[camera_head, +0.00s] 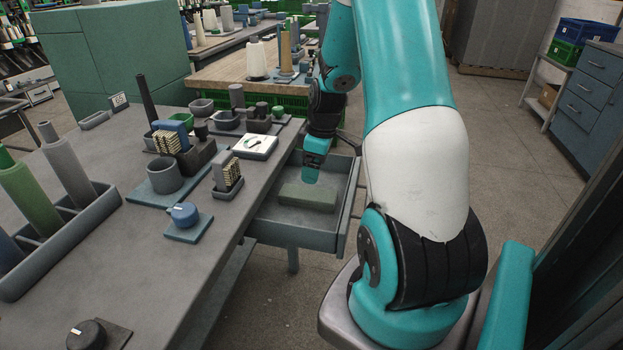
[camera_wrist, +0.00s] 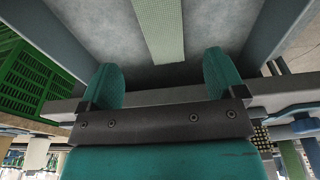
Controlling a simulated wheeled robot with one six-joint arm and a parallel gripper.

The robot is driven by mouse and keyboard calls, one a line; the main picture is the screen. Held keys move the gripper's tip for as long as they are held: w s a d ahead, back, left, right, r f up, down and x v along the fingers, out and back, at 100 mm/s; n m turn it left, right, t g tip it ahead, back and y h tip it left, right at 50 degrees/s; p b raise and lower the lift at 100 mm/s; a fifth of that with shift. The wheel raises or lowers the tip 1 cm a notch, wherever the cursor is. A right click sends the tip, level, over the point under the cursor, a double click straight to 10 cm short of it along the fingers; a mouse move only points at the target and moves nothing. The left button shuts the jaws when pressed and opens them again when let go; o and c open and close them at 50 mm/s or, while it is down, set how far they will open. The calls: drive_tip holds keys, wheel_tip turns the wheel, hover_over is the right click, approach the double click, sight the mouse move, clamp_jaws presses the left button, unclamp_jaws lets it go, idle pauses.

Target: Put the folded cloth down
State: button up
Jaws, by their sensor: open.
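The folded cloth (camera_head: 308,198) is a grey-green flat block lying on the floor of the open drawer (camera_head: 270,235). In the wrist view the cloth (camera_wrist: 160,28) shows as a pale green strip beyond the fingertips, between the lines of the two fingers. My gripper (camera_head: 311,179) is over the drawer, just behind and above the cloth in the head view. In the wrist view my gripper (camera_wrist: 163,70) has its two teal fingers wide apart with nothing between them. The cloth's far end runs out of the wrist view.
The grey workbench (camera_head: 110,235) left of the drawer holds a blue knob (camera_head: 183,214), a grey cup (camera_head: 164,175) and a white dial plate (camera_head: 255,146). The drawer walls stand close around my gripper. Green crates (camera_head: 265,103) are under the wooden table behind.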

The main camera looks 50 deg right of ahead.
drive_tip(key=w+a+r+n+y, duration=0.1)
drive_tip(key=a+r, duration=0.4)
drive_tip(key=a, duration=0.4)
drive_tip(key=w+a+r, duration=0.1)
drive_tip(key=a+r, duration=0.4)
drive_tip(key=a, duration=0.4)
drive_tip(key=s+a+r+y, duration=0.1)
drive_tip(key=s+a+r, duration=0.2)
drive_tip(key=s+a, duration=0.5)
drive_tip(key=s+a+r+n+g+y, duration=0.1)
drive_tip(key=s+a+r, duration=0.3)
drive_tip(key=s+a, duration=0.4)
drive_tip(key=a, duration=0.5)
drive_tip(key=shift+n+g+y, duration=0.3)
